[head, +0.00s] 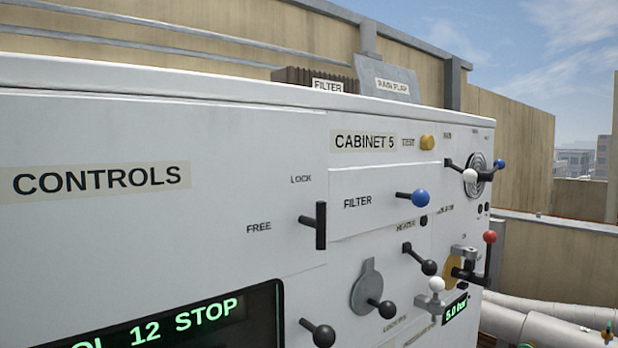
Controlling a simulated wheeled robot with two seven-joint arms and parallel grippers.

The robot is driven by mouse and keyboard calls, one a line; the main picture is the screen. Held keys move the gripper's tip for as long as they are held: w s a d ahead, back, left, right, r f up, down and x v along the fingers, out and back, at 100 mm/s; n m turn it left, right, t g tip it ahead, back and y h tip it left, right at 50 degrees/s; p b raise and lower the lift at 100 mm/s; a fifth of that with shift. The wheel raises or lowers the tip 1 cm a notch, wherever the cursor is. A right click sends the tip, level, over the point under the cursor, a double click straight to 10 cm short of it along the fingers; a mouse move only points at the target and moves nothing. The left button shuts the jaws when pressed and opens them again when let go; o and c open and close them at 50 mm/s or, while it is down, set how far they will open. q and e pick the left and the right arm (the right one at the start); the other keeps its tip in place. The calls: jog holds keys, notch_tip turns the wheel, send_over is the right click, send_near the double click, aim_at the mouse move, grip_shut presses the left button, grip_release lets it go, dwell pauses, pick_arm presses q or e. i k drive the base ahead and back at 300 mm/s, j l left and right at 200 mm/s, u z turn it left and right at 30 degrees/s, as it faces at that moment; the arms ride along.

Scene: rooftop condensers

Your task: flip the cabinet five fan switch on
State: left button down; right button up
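Cabinet five is a white panel marked by a CABINET 5 label (365,142). No label that I can read as "fan" shows, so I cannot tell which control is the fan switch. At the panel's upper right, levers with a white knob (470,175) and a blue knob (499,164) stand by a round grille (476,180); the small lettering above them is unreadable. A yellow button (427,142) sits right of the CABINET 5 label. Neither of my grippers is in view.
A FILTER lever with a blue knob (420,198), a black LOCK/FREE handle (320,226), a red-knobbed lever (490,237) and several black-knobbed levers stick out of the panel. A green-lettered display (180,322) is at lower left. Pipes (545,325) run at lower right.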

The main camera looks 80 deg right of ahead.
aim_at(469, 175)
jog(key=k+z, duration=0.1)
jog(key=z, duration=3.15)
